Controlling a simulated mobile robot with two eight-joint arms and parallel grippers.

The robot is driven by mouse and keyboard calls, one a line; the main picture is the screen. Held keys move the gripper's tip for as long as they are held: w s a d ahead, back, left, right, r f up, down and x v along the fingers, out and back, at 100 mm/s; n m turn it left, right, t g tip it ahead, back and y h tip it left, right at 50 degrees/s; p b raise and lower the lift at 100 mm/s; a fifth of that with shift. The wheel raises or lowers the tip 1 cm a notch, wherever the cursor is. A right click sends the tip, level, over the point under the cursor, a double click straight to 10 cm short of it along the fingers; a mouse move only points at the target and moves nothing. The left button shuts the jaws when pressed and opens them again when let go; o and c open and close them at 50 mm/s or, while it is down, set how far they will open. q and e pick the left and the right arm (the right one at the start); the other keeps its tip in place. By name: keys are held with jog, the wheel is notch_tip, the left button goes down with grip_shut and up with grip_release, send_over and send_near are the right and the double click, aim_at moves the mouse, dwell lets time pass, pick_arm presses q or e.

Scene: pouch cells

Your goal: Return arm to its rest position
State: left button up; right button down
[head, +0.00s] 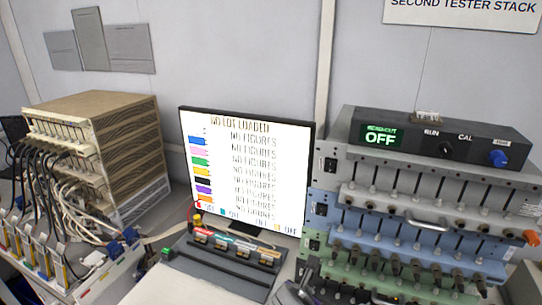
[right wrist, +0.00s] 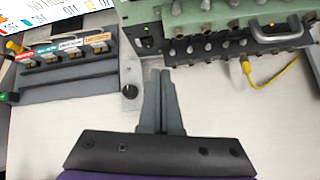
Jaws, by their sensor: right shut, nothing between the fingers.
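My right gripper (right wrist: 160,76) shows in the right wrist view with its two grey fingers together and nothing between them. It points over the white bench top (right wrist: 205,95), in front of the gap between the dark connector panel and the tester stack. A dark shape at the bottom edge of the head view is cut off, and I cannot tell whether it is part of my right arm. My left gripper is in neither view.
The tester stack (head: 420,222) stands at the right, with a readout box (head: 440,143) reading OFF on top. A monitor (head: 245,165) stands behind the connector panel (head: 225,262). A cabled rack (head: 100,145) is at the left. A yellow cable (right wrist: 280,78) hangs from the stack.

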jog(key=s+d+f+m+g+y+p, duration=0.1)
jog(key=s+d+m, duration=0.3)
jog(key=s+m, duration=0.5)
jog(key=s+d+f+m+g+y+p, duration=0.2)
jog(key=s+m, duration=0.7)
jog(key=m, duration=1)
jog(key=shift+s+d+f+m+y, duration=0.3)
jog(key=shift+d+f+y, duration=0.1)
jog(key=shift+d+f, duration=0.7)
